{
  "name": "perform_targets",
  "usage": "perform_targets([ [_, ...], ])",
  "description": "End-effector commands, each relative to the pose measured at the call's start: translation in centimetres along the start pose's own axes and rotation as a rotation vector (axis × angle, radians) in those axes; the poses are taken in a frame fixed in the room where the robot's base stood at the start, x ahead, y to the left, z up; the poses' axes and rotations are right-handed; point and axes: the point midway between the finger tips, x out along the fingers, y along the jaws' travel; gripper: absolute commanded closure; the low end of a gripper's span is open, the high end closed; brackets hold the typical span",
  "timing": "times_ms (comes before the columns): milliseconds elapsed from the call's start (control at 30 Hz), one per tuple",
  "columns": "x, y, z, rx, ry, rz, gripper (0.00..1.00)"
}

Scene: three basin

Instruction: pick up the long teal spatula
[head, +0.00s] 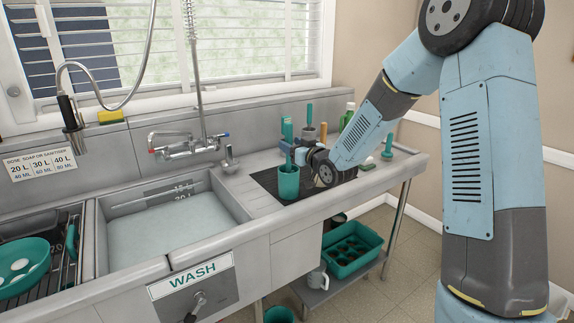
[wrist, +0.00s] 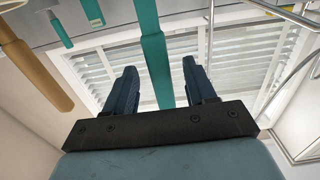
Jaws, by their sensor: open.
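A long teal spatula (head: 287,128) stands upright in a teal cup (head: 288,182) on the dark mat at the counter's right part. In the wrist view the long teal strip, apparently this spatula (wrist: 155,62), runs down between my two fingers, with space on both sides. My gripper (wrist: 160,66) is open, its blue fingers apart. In the head view my gripper (head: 292,149) is level with the spatula, just above the cup rim. Whether a finger touches the spatula cannot be told. The spatula's lower end is hidden in the cup.
Behind my gripper stand another upright teal-handled tool (head: 309,114) and a green bottle (head: 348,112). A brown-handled tool (wrist: 38,75) shows at left in the wrist view. The sink (head: 170,222) lies left of the mat. A teal crate (head: 350,252) sits below the counter.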

Motion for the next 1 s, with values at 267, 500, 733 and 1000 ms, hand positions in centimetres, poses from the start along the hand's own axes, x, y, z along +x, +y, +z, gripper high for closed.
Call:
perform_targets([
  [267, 2.4, -0.1, 0.0, -0.001, 0.000, -0.001, 0.45],
  [500, 2.4, -0.1, 0.0, -0.001, 0.000, -0.001, 0.48],
  [733, 2.4, -0.1, 0.0, -0.001, -0.001, -0.001, 0.70],
  [1000, 2.4, -0.1, 0.0, -0.001, -0.001, -0.001, 0.95],
])
